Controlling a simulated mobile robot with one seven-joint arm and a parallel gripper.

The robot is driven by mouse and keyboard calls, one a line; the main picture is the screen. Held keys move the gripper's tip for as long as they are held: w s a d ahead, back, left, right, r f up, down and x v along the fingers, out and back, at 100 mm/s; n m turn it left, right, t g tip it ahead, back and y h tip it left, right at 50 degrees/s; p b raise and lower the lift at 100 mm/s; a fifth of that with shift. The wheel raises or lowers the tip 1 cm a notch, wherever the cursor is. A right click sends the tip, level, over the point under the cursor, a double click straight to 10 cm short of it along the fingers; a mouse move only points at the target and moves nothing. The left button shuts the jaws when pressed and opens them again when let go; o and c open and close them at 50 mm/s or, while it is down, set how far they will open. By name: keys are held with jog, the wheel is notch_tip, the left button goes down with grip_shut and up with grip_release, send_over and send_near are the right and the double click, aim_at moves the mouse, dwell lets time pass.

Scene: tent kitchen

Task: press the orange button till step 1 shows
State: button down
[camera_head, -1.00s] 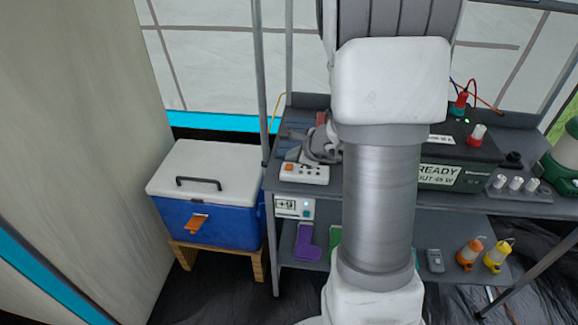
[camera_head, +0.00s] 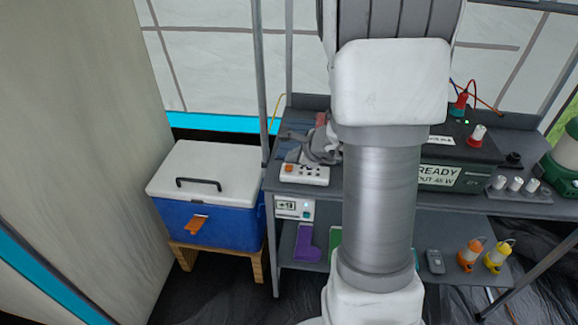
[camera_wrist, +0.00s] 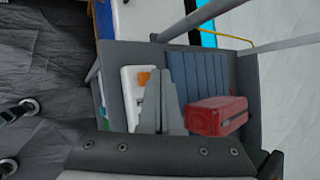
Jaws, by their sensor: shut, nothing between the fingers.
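The orange button (camera_head: 288,168) sits at the left end of a white panel (camera_head: 318,181) with dark round openings, near the shelf's front left. In the wrist view the orange button (camera_wrist: 144,78) is on the white panel (camera_wrist: 131,98), just beyond and left of my fingertips. My gripper (camera_wrist: 160,75) is shut and empty, over or beside the panel. In the head view my gripper (camera_head: 291,154) is partly hidden by my arm, close behind the button. I cannot tell whether it touches anything. No step number is readable on the panel.
A red box (camera_wrist: 216,116) and a blue ribbed panel (camera_wrist: 190,82) lie near the gripper. A small display (camera_head: 286,205) reading +9 is below the shelf edge. A blue cooler (camera_head: 205,222) stands left.

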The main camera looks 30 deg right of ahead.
jog(key=shift+f, duration=0.1)
dwell(0.6)
jog(key=shift+f+b, duration=0.4)
jog(key=shift+b, duration=0.3)
jog(key=shift+f+b, duration=0.45)
jog(key=shift+b, duration=0.1)
dwell(0.4)
jog(key=shift+r, duration=0.15)
jog(key=shift+r+p, duration=0.6)
jog(key=shift+r, duration=0.15)
notch_tip(320, 180, up, 5)
jog(key=p, duration=0.4)
dwell(0.9)
